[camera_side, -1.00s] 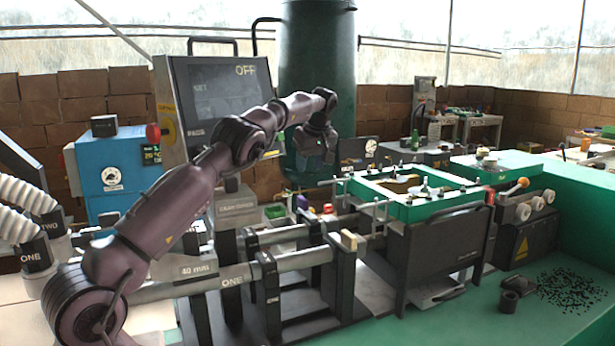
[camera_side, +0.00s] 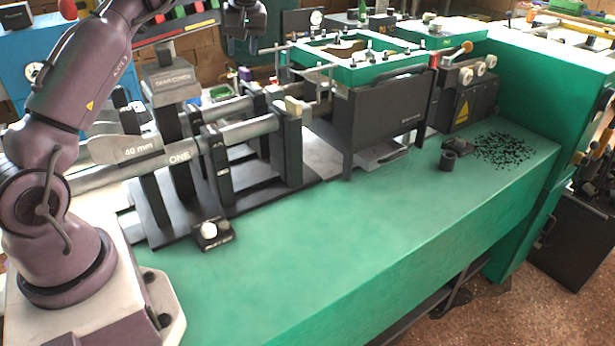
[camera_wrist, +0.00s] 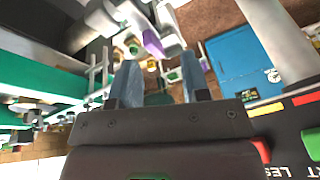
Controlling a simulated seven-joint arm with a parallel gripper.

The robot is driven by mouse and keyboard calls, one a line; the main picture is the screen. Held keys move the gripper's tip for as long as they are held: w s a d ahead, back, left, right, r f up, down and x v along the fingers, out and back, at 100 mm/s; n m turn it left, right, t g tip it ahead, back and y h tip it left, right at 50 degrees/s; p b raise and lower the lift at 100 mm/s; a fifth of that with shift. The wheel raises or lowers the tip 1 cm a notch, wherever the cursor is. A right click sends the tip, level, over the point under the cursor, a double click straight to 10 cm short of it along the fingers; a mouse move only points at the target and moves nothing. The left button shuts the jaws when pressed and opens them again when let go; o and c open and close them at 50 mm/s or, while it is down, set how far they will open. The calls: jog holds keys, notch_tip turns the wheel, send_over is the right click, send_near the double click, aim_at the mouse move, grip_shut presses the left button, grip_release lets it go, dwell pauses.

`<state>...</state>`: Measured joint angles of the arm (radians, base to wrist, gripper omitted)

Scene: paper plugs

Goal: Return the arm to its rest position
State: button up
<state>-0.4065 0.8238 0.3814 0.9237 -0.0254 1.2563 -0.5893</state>
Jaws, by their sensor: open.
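My gripper (camera_side: 243,42) hangs near the top edge of the side view, above and behind the rail machine and left of the green-framed tray. Part of my arm is cut off by the top of that view. In the wrist view my gripper (camera_wrist: 160,78) shows two blue-grey fingers spread apart. Nothing is held between them, and the fingers touch nothing that I can see.
The rail machine (camera_side: 235,132) stands beside my arm's base. The green-framed tray (camera_side: 372,72) sits on a dark box (camera_side: 388,118). A small black cup (camera_side: 448,160) and black crumbs (camera_side: 503,150) lie at the right.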

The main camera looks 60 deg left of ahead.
jog(key=s+d+r+m+t+h, duration=0.1)
jog(key=s+d+m, duration=0.3)
jog(key=s+d, duration=0.4)
jog(key=s+d+r+m+t+h, duration=0.1)
jog(key=s+d+m, duration=0.4)
jog(key=d, duration=1)
jog(key=s+d+r+m+t+h, duration=0.1)
jog(key=s+d+r+m+t, duration=0.2)
jog(key=s+d, duration=0.8)
jog(key=shift+s+d+r+m+t+h, duration=0.15)
jog(key=shift+s+d+m+t+h, duration=0.2)
jog(key=shift+m, duration=0.75)
jog(key=shift+a, duration=0.1)
